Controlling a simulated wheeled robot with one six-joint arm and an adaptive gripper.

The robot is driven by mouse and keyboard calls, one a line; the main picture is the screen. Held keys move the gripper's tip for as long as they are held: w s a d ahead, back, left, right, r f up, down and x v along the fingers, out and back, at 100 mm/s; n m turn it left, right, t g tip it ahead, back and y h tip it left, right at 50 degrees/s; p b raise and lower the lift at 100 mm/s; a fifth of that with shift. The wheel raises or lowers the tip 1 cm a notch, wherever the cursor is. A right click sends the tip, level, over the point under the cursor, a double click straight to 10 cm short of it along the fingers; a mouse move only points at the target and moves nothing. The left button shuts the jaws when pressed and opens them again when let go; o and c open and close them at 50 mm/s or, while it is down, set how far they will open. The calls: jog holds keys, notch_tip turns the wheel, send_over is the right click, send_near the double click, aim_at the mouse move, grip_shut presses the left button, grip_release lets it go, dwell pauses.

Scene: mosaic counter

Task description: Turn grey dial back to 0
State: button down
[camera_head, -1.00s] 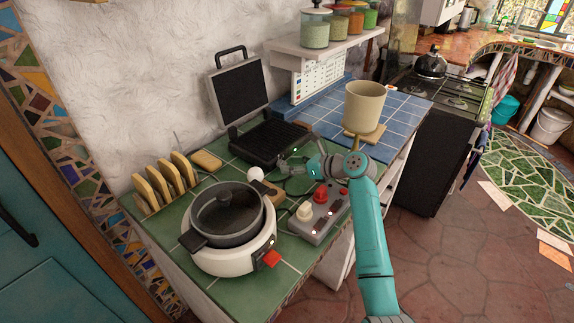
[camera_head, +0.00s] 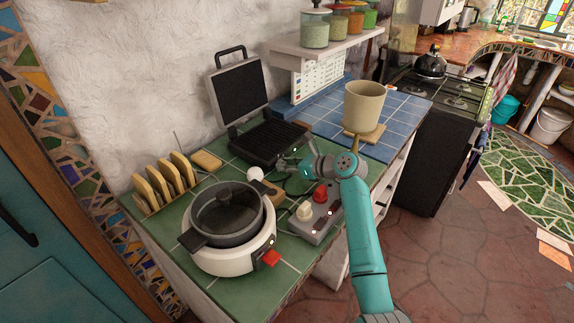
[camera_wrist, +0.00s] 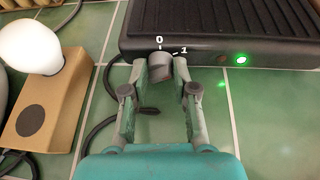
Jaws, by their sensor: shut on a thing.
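The grey dial (camera_wrist: 160,64) is on the front of the black contact grill (camera_wrist: 225,30), with white marks 0 and 1 above it. My gripper (camera_wrist: 161,74) is closed on the dial, one finger on each side, in the wrist view. Which mark the dial points to is hard to tell. A green lamp (camera_wrist: 241,60) glows right of the dial, beside a dark reddish one (camera_wrist: 222,58). In the head view the grill (camera_head: 268,142) stands with its lid raised, and my gripper (camera_head: 284,164) is at its front edge; the dial is too small to make out there.
A light bulb on a wooden block (camera_wrist: 45,110) stands left of my gripper. The white cooker with a pan (camera_head: 232,250), a grey switch box (camera_head: 315,215) with red and cream knobs, and a beige pot (camera_head: 364,104) are close by. Black cables lie on the green tiles.

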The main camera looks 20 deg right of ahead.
jog(key=shift+n+t+h, duration=0.4)
jog(key=shift+n+h, duration=0.1)
jog(key=shift+n, duration=0.3)
jog(key=c, duration=0.9)
grip_release()
jog(key=shift+c, duration=0.2)
jog(key=v, duration=1.2)
